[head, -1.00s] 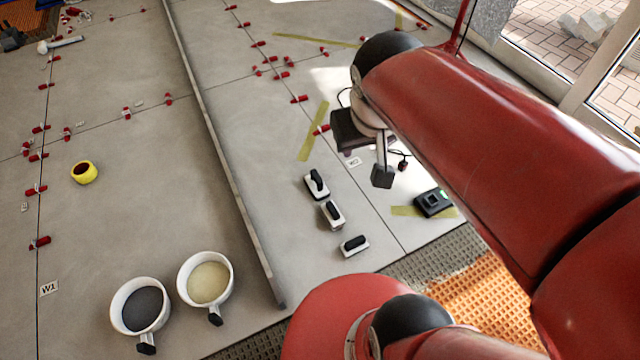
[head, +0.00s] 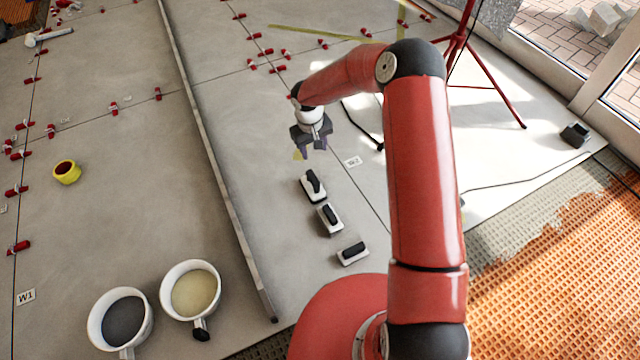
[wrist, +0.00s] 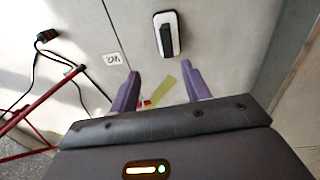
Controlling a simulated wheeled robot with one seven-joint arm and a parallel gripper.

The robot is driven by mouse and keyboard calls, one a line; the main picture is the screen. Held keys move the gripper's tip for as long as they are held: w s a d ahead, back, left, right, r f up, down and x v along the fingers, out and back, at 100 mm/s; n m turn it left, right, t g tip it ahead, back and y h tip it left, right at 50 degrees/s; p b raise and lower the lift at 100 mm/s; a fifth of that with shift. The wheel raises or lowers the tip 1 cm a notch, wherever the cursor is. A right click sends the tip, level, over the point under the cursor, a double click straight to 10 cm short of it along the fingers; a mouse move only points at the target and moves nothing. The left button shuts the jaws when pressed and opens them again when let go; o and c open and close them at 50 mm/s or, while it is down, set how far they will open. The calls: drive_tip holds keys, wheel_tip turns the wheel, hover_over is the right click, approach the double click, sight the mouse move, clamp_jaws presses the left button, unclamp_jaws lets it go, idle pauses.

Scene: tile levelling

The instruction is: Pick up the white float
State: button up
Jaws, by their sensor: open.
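Three small floats with pale bases and black handles lie in a slanting row on the tiles in the head view: a far float (head: 313,187), a middle float (head: 330,219) and a near float (head: 352,254). All three look whitish, so I cannot tell for sure which is the white float. My gripper (head: 311,146) is open and empty, above the floor just beyond the far float. In the wrist view one white float with a black handle (wrist: 167,35) lies ahead of the open fingertips (wrist: 161,70), apart from them.
A long straightedge (head: 215,165) lies left of the floats. Two white buckets, one with dark contents (head: 93,330) and one with pale contents (head: 166,305), stand at the lower left. A red tripod (head: 490,75) stands at the right.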

drive_tip(key=y, duration=0.1)
hover_over(313, 177)
drive_tip(key=shift+g, duration=0.4)
wheel_tip(313, 177, down, 11)
drive_tip(key=shift+s+a+f+b, duration=0.1)
drive_tip(key=shift+a+b, duration=0.05)
drive_tip(key=shift+b, duration=0.15)
drive_tip(key=f+b, duration=0.1)
drive_tip(key=f, duration=0.7)
drive_tip(key=shift+w, duration=0.2)
clamp_jaws()
